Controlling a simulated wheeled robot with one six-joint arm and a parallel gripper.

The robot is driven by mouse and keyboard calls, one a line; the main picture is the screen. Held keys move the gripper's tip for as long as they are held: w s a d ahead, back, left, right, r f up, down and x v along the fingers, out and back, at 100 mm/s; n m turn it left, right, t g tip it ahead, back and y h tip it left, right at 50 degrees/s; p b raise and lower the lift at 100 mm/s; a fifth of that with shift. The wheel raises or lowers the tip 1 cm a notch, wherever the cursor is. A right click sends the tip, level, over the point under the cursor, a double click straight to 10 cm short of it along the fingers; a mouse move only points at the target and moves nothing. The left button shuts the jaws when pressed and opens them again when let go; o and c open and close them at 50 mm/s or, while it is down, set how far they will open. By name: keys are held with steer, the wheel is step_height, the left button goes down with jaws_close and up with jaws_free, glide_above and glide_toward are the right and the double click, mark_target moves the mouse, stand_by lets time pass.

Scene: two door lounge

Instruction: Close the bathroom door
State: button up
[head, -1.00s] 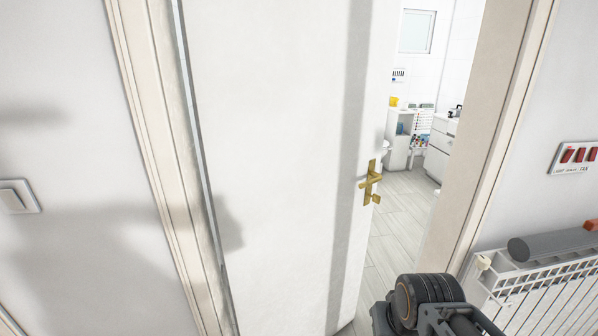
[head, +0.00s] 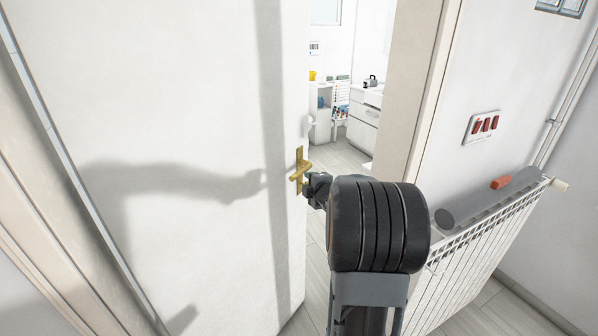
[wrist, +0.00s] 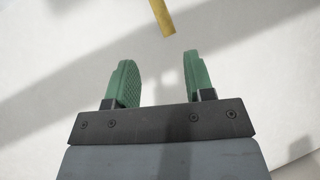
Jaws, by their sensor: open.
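The white bathroom door (head: 200,120) stands ajar in the head view, with the bathroom showing through the gap on its right. Its brass handle (head: 299,171) is near the door's right edge. My arm reaches up from the bottom, and its end is just right of the handle, partly hidden behind a wrist joint. In the wrist view my gripper (wrist: 160,82) is open and empty, its green fingers pointing at the white door face. The tip of the brass handle (wrist: 163,18) is just beyond the fingertips, not between them.
A white radiator (head: 480,245) with a grey roll (head: 490,198) and an orange block (head: 501,182) on it stands at the right. The door frame (head: 437,70) is right of the gap. Bathroom cabinets (head: 363,120) stand beyond.

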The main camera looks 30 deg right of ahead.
mark_target(299, 174)
steer(key=w+d+f+n+p, duration=0.1)
steer(key=w, duration=0.3)
steer(key=w+d+f+n+t+y+p, duration=0.1)
steer(key=w, duration=0.3)
steer(key=w+d+f+n+y+p, duration=0.1)
steer(key=w+d+f+n+p, duration=0.1)
steer(key=w, duration=0.3)
steer(key=shift+t, duration=0.4)
steer(key=shift+s, duration=0.1)
jaws_close()
